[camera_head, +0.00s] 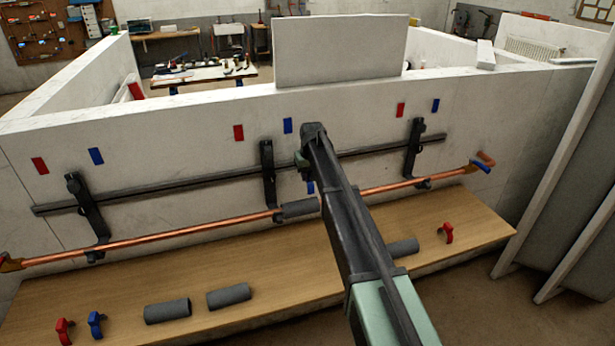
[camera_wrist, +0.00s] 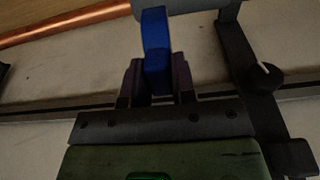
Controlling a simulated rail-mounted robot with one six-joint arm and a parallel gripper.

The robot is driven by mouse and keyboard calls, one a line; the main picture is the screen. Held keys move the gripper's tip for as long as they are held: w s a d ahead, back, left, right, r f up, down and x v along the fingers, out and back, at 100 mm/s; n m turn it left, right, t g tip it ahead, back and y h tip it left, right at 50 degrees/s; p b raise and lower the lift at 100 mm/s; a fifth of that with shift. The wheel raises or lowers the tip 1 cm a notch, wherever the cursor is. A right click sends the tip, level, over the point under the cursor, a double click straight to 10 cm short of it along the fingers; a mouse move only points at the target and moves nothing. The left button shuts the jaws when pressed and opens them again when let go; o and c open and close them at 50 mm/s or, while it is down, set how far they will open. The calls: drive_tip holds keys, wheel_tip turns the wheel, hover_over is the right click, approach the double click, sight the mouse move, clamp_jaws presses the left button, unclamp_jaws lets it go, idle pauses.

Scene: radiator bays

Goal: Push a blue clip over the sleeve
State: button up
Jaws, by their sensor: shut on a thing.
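My gripper (camera_wrist: 157,78) is shut on a blue clip (camera_wrist: 155,45), which points toward the grey sleeve (camera_wrist: 190,5) at the top of the wrist view. The clip's tip overlaps the sleeve's edge there; I cannot tell whether they touch. In the head view the sleeve (camera_head: 299,208) sits around the copper pipe (camera_head: 190,229), left of my arm. A bit of the held clip (camera_head: 310,187) shows behind my arm, which hides most of the gripper. Another blue clip (camera_head: 96,323) stands on the wooden bench (camera_head: 130,285) at front left.
A dark rail (camera_head: 200,185) with several brackets (camera_head: 268,172) runs along the white wall; one bracket (camera_wrist: 235,60) stands close right of my gripper. Loose sleeves (camera_head: 167,311) and red clips (camera_head: 447,232) lie on the bench. Red and blue markers dot the wall.

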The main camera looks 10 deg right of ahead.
sight(308, 201)
drive_tip(key=shift+f, duration=0.25)
drive_tip(key=shift+f+b, duration=0.3)
drive_tip(key=shift+b, duration=0.2)
wheel_tip(308, 201, down, 8)
drive_tip(key=b, duration=0.8)
drive_tip(key=shift+a, duration=0.1)
drive_tip(key=shift+f+b, duration=0.4)
drive_tip(key=o, duration=1)
drive_tip(key=shift+r, duration=0.1)
drive_tip(key=r+p, duration=0.3)
drive_tip(key=s+r+p, duration=0.1)
drive_tip(key=r+p, duration=0.3)
drive_tip(key=s+r+p, duration=0.1)
drive_tip(key=r+p, duration=0.3)
drive_tip(key=shift+f, duration=0.15)
